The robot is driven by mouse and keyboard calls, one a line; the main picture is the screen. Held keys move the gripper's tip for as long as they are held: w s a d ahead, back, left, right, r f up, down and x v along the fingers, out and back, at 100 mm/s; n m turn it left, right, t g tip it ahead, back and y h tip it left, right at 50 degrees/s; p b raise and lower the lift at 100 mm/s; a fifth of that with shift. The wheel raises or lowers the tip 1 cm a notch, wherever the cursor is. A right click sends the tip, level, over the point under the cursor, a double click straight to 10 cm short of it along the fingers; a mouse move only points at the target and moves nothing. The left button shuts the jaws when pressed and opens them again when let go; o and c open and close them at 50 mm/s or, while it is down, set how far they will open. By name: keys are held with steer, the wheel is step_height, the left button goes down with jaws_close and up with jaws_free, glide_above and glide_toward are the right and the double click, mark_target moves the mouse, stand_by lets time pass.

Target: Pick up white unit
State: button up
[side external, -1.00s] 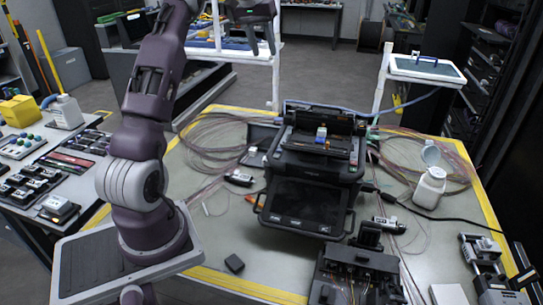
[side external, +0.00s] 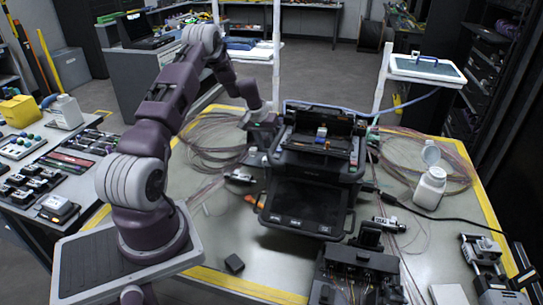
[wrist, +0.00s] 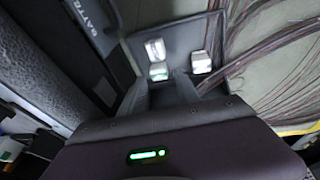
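Small white units show in the wrist view inside a grey open tray (wrist: 180,35): one white unit (wrist: 154,48) at its upper left, another white unit (wrist: 159,71) just below it, and a third white unit (wrist: 201,63) to the right. My gripper (wrist: 172,88) points down into the tray, its fingers apart, with nothing seen gripped. The lower white units are close to the fingertips; I cannot tell whether they touch.
The splicer's dark body stands close beside my gripper. Thin fibre coils (side external: 205,140) lie left of the tray. A white bottle (side external: 430,187) and a black fixture (side external: 358,272) are on the table's right and front. The table's front left is mostly clear.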

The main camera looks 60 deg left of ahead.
mark_target(271, 153)
steer(key=x, duration=0.3)
steer(key=shift+w+f, duration=0.1)
steer(key=shift+f, duration=0.15)
jaws_close()
steer(key=shift+r, duration=0.1)
step_height(271, 153, up, 18)
